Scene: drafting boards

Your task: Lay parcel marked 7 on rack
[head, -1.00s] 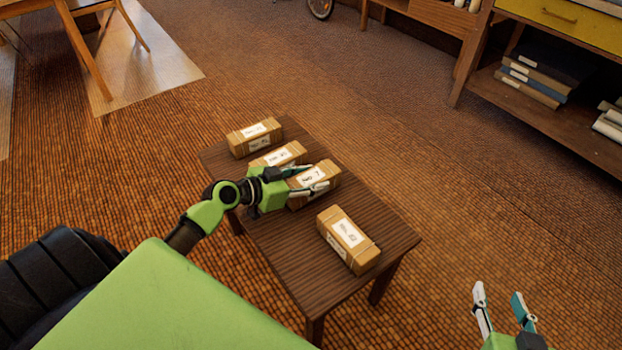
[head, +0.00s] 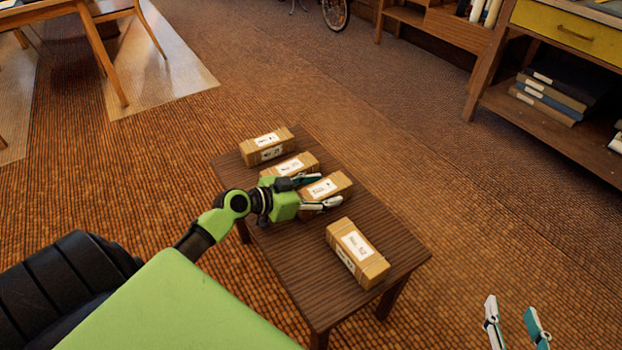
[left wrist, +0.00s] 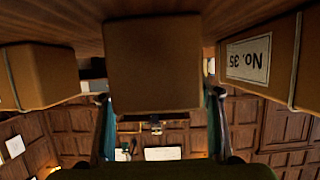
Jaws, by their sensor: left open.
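The parcel whose label seems to read 7 (head: 333,181) lies on a small dark wooden table (head: 290,275). The small print is hard to read now. My left gripper (head: 325,190) is open, its fingers reaching along both sides of this parcel. In the left wrist view the box face (left wrist: 152,65) shows between the two spread fingers (left wrist: 160,125), with gaps on both sides. My right gripper (head: 512,312) is open and empty at the bottom right, away from the table. I cannot tell which furniture is the rack.
Two parcels lie behind, a rear one (head: 267,147) and one beside the held-around parcel (head: 290,163); another (head: 357,253) lies in front. In the left wrist view a neighbour parcel reads No. 35 (left wrist: 248,58). A wooden shelf unit (head: 545,125) stands right. Floor between is clear.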

